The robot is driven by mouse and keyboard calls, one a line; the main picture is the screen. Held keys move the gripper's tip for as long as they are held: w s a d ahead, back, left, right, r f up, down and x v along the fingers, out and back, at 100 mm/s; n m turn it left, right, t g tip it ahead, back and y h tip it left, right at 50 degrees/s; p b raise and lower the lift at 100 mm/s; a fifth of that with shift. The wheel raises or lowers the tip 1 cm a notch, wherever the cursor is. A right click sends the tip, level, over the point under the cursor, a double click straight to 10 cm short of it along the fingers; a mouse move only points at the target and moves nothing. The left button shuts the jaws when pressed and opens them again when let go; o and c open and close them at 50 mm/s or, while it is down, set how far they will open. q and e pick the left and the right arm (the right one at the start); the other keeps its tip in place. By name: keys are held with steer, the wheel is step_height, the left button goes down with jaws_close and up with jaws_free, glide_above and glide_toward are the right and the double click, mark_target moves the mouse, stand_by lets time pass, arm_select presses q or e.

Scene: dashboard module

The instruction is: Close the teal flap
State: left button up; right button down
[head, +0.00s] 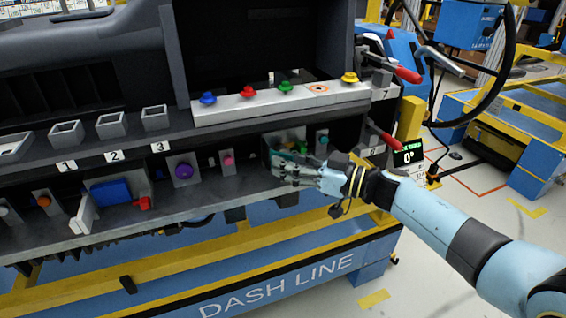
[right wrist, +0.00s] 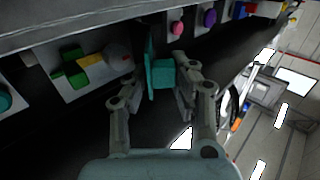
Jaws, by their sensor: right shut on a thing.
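The teal flap (right wrist: 150,62) is a thin plate with a teal block (right wrist: 163,74) on one side. In the right wrist view it stands out edge-on from the dark panel, between the fingers of my right gripper (right wrist: 158,85). The gripper is shut on the flap's block. In the head view my right gripper (head: 284,168) is at the lower shelf of the dashboard and hides most of the flap. Beside the flap, a pale recess plate (right wrist: 88,72) with green and yellow parts is uncovered. My left gripper is not in view.
A pink knob (head: 228,160) and a purple knob (head: 183,171) sit left of the gripper on the shelf. A teal knob (head: 322,140) is close on its right. Red-handled clamps (head: 405,73) stick out at the right end. The floor in front is free.

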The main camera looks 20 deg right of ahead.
steer(key=n+g+y+b, duration=0.2)
steer(key=g+b, duration=0.1)
steer(key=w+d+n+g+y+b, duration=0.1)
steer(key=shift+f+n+g+b, duration=0.3)
steer(key=shift+f+g, duration=0.1)
steer(key=shift+w+d+r+n+g+y+b, duration=0.1)
steer(key=shift+d+r+n+g+y+b, duration=0.1)
steer(key=shift+n+g+y+b, duration=0.55)
steer(key=shift+h, duration=0.25)
steer(key=c, duration=1.3)
jaws_free()
steer(key=shift+a, duration=0.1)
steer(key=shift+o, duration=0.7)
steer(key=shift+r, duration=0.1)
